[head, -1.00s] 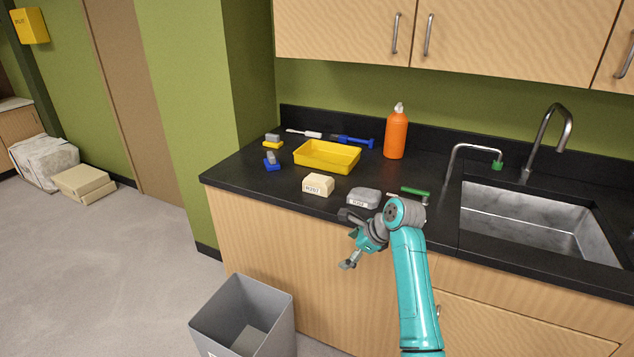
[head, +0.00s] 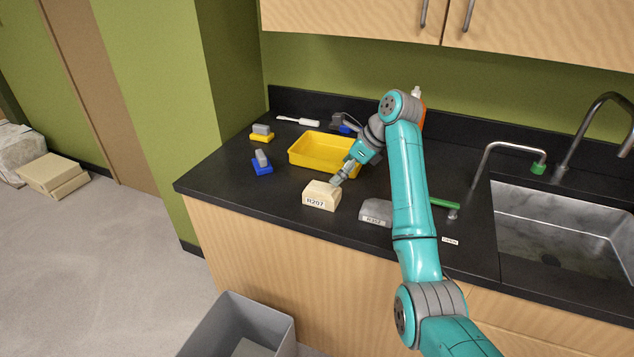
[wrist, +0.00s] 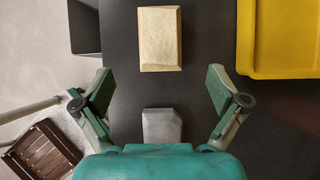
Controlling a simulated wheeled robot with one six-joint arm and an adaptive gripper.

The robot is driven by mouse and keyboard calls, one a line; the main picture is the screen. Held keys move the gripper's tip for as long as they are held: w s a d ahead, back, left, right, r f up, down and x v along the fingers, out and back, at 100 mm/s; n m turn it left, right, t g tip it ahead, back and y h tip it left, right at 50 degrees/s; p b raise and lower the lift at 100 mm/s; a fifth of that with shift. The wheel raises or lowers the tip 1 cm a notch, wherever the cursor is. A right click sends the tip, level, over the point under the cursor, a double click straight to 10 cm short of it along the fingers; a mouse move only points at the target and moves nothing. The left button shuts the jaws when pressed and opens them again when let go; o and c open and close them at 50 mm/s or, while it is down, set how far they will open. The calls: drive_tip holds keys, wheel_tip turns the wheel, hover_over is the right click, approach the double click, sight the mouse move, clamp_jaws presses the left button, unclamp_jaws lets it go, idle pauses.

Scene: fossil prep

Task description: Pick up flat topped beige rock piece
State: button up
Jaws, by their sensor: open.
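The flat-topped beige rock piece (head: 321,196) sits on the black counter near its front edge, with a label reading R207 on its front. In the wrist view the beige rock (wrist: 160,38) lies beyond my fingertips, centred between their lines. My gripper (head: 340,179) is above the counter, close behind and right of the beige rock in the head view. In the wrist view my gripper (wrist: 160,88) has its two green-padded fingers spread wide with nothing held. Whether a finger touches the rock cannot be told.
A grey labelled rock (head: 376,212) sits right of the beige one. A yellow tray (head: 309,161) stands behind. Blue (head: 262,165) and yellow (head: 261,135) based blocks lie left. The sink (head: 565,235) is at right. A grey bin (head: 230,325) stands below the counter.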

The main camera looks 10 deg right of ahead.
sight(326, 187)
drive_tip(key=x, duration=0.5)
drive_tip(key=shift+w, duration=0.2)
drive_tip(key=shift+x, duration=2.85)
drive_tip(key=shift+s+d+f, duration=0.15)
drive_tip(key=shift+s, duration=0.05)
clamp_jaws()
